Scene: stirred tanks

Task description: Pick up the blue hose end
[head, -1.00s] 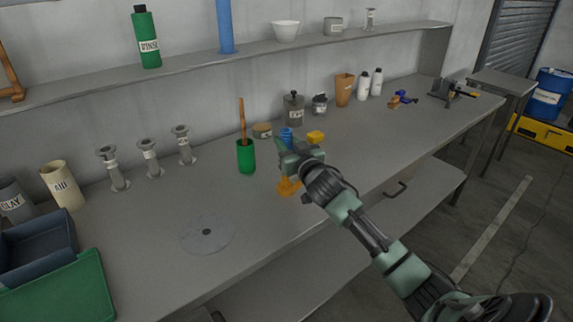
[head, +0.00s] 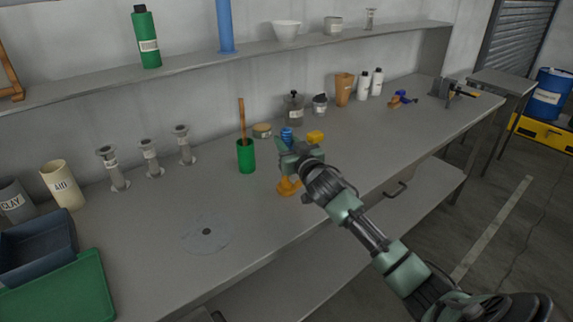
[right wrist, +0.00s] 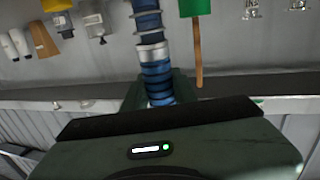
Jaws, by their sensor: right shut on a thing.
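The blue hose end (head: 287,134) stands up at the jaws of my right gripper (head: 289,148), over the middle of the bench. In the right wrist view the ribbed blue hose end (right wrist: 157,80) has a silver collar and rises from between the jaws, which are shut on it. The gripper hides its lower part in the head view. An orange piece (head: 288,187) shows just below the gripper; I cannot tell whether it touches the hose. My left gripper is not in view.
A green cup with a wooden stick (head: 246,156) stands close left of the gripper. A yellow block (head: 315,137) is close right, and a grey lidded jar (head: 293,110) stands behind. A flat grey disc (head: 208,234) lies at the front left. The bench's right half is mostly clear.

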